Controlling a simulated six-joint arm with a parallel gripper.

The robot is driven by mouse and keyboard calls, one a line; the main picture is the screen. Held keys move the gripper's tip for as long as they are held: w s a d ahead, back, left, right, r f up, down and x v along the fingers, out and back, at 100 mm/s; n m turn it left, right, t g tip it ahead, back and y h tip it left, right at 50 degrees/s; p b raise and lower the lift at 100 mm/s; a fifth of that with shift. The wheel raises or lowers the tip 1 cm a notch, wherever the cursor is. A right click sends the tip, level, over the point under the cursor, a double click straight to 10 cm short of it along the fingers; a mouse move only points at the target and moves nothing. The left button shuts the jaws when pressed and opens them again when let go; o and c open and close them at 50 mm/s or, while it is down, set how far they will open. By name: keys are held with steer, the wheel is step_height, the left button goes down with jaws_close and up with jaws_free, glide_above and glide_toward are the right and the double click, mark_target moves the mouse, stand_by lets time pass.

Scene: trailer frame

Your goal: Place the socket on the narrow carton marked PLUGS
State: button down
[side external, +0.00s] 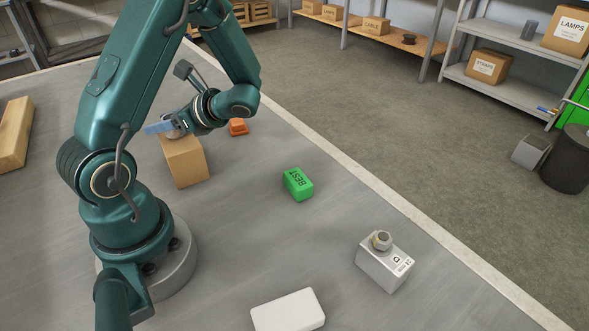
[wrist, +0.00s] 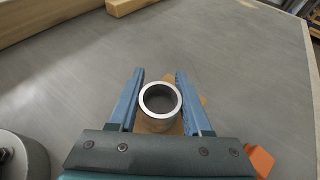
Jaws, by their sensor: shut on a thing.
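The socket (wrist: 160,97) is a short, hollow metal ring with its round opening toward the wrist camera. My gripper (wrist: 160,75) has its blue fingers on either side of the socket, shut on it. A narrow brown carton (side external: 186,164) stands upright on the table; no PLUGS mark is readable from here. In the side view my gripper (side external: 158,128) is right at the carton's top, with the socket mostly hidden by the fingers. In the wrist view parts of the carton (wrist: 203,103) show below the socket. I cannot tell whether the socket touches the carton.
An orange object (side external: 238,127) lies just behind the carton. A green box marked BEST (side external: 298,184), a pale box (side external: 383,270) with a metal nut (side external: 382,240) on top, and a white block (side external: 288,311) stand apart. A wooden beam (side external: 15,133) lies at left.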

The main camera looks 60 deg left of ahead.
steer(key=shift+f, duration=0.25)
steer(key=shift+c, duration=1.7)
jaws_free()
steer(key=shift+r, duration=0.25)
steer(key=v, duration=1.2)
steer(key=s+d+r+n+t+h, duration=0.2)
steer(key=d+n+t+h, duration=0.9)
steer(key=d, duration=0.6)
steer(key=shift+r+t, duration=0.45)
steer(key=shift+t, duration=0.65)
